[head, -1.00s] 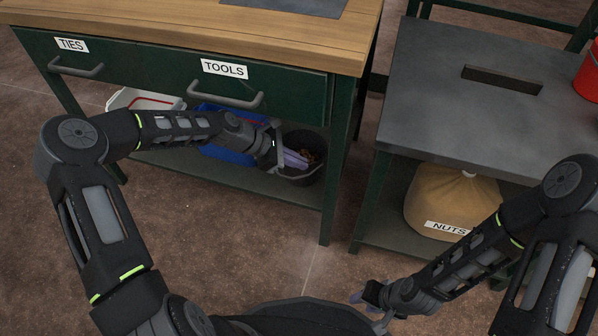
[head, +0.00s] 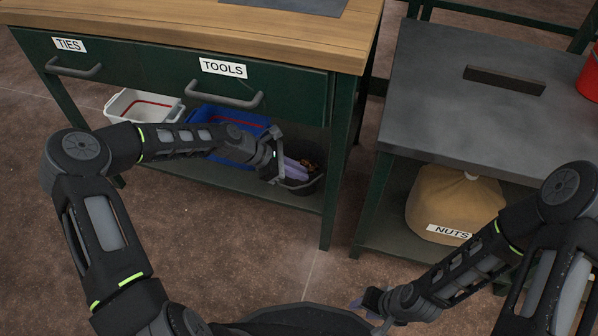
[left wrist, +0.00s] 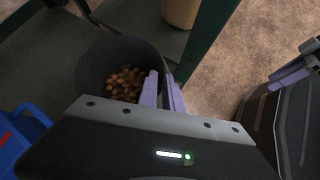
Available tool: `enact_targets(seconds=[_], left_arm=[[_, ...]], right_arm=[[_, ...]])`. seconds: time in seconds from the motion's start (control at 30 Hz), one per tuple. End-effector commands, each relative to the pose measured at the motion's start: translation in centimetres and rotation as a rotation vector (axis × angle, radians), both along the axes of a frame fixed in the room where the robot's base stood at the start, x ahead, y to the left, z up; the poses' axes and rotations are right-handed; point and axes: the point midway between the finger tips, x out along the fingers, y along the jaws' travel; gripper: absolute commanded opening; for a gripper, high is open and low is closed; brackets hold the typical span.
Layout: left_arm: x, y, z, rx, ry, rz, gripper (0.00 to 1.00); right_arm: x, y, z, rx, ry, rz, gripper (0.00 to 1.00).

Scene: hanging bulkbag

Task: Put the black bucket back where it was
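The black bucket (head: 303,184) is at the right end of the workbench's lower shelf (head: 225,180), near its front edge. In the left wrist view the bucket (left wrist: 92,62) holds many small brown pieces. My left gripper (head: 297,168) reaches in under the drawers. Its pale purple fingers (left wrist: 163,92) stand close together on either side of the bucket's rim and look shut on it. I cannot tell whether the bucket's base touches the shelf. My right gripper (head: 358,302) is low at the front, away from the bucket; its finger gap is unclear.
A blue bin (head: 228,126) and a white bin (head: 143,107) stand left of the bucket. The bench leg (head: 338,165) is close on its right. A tan sack labelled NUTS (head: 455,208) sits under the grey table (head: 470,100). A red bucket (head: 590,78) is at the right edge.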

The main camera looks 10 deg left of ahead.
Motion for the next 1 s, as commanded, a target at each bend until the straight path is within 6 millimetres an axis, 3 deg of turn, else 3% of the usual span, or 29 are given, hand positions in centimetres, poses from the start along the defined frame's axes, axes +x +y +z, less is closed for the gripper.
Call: enact_targets(seconds=[0.17, 0.47, 0.63, 0.87, 1.0], left_arm=[[0.0, 0.0, 0.0, 0.0, -0.001, -0.001, 0.25], [0.0, 0.1, 0.2, 0.0, -0.001, -0.001, 0.25], [-0.4, 1.0, 1.2, 0.001, -0.001, 0.002, 0.25], [-1.7, 3.8, 4.2, 0.002, 0.0, 0.004, 0.25], [-3.4, 7.0, 3.9, 0.001, 0.002, 0.005, 0.25]], right_arm=[[0.0, 0.0, 0.0, 0.0, 0.0, 0.0, 0.36], [0.0, 0.0, 0.1, 0.0, 0.0, 0.0, 0.36], [-0.1, 0.0, 0.9, 0.0, 0.002, 0.001, 0.36], [-0.4, -0.1, 3.0, 0.002, 0.01, 0.006, 0.36], [-0.6, -0.1, 3.8, 0.003, 0.016, 0.008, 0.36]])
